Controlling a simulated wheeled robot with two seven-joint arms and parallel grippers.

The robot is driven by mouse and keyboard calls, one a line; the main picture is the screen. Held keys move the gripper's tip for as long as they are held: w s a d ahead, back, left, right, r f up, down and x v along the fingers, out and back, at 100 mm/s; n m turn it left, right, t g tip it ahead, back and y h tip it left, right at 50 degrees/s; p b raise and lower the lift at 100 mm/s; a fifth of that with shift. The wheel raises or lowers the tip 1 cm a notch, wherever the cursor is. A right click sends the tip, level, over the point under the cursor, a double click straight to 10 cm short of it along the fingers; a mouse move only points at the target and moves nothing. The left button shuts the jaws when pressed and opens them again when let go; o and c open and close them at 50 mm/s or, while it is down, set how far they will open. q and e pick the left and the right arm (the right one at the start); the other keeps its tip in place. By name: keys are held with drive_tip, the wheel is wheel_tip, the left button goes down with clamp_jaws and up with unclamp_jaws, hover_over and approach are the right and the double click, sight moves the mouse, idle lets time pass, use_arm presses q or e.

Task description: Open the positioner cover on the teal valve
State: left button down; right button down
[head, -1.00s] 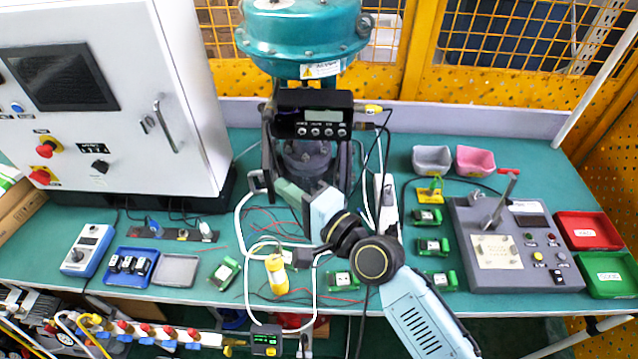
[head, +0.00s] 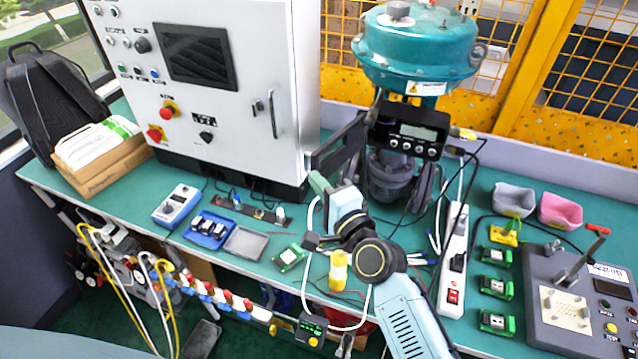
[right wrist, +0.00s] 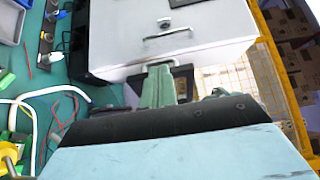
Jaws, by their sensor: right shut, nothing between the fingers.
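The teal valve (head: 418,50) stands at the back of the bench. Its black positioner (head: 410,131) faces me, with the display and buttons uncovered. A dark flat piece (head: 340,146), which looks like the cover swung out, reaches left from the positioner towards the cabinet. My right gripper (head: 318,182) is shut and empty, just below the outer end of this piece. I cannot tell whether they touch. The right wrist view shows the shut green fingers (right wrist: 158,85) in front of a dark framed part (right wrist: 182,82). My left gripper is not in view.
A white control cabinet (head: 225,75) stands close left of the valve. A power strip (head: 453,262), cables and several green modules (head: 496,287) lie to the right. A grey test box (head: 580,300) is at far right.

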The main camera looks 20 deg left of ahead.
use_arm(q)
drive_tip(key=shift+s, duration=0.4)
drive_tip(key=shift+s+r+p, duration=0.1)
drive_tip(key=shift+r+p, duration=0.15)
drive_tip(key=shift+p, duration=0.1)
use_arm(e)
drive_tip(key=s+d, duration=0.2)
drive_tip(key=s, duration=0.9)
drive_tip(key=shift+s+d, duration=0.15)
drive_tip(key=shift+d, duration=0.2)
